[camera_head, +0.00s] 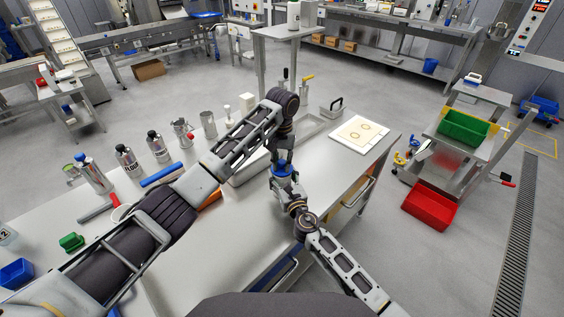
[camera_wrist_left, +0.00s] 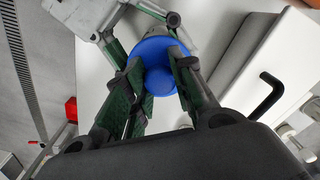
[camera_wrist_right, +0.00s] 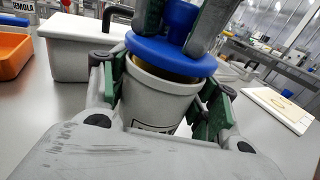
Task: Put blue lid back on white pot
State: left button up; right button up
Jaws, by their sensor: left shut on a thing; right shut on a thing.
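The blue lid (camera_wrist_right: 165,50) is at the mouth of the white pot (camera_wrist_right: 155,102) in the right wrist view. It looks slightly tilted, and a strip of the pot's brownish inside shows beneath it. My left gripper (camera_wrist_right: 182,18) is shut on the lid's knob from above; the lid's round top also shows in the left wrist view (camera_wrist_left: 152,52). My right gripper (camera_wrist_right: 165,98) is shut on the pot's sides. In the head view the lid (camera_head: 282,167) shows between the two arms, and the pot is mostly hidden.
A white tub (camera_wrist_right: 80,45) and an orange tray (camera_wrist_right: 12,55) stand beyond the pot. A white board (camera_head: 360,134) lies at the table's right end. Bottles (camera_head: 128,160), a blue cylinder (camera_head: 161,174) and a green block (camera_head: 71,242) are on the left.

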pick_arm(q)
jog(key=shift+s+a+f, duration=0.1)
jog(key=shift+a+f, duration=0.05)
jog(key=shift+f, duration=0.85)
dwell(1.0)
jog(key=shift+r, duration=1.05)
dwell(1.0)
jog(key=shift+f, duration=1.05)
dwell(1.6)
jog(key=o, duration=0.6)
jog(key=shift+r, duration=0.1)
dwell(0.4)
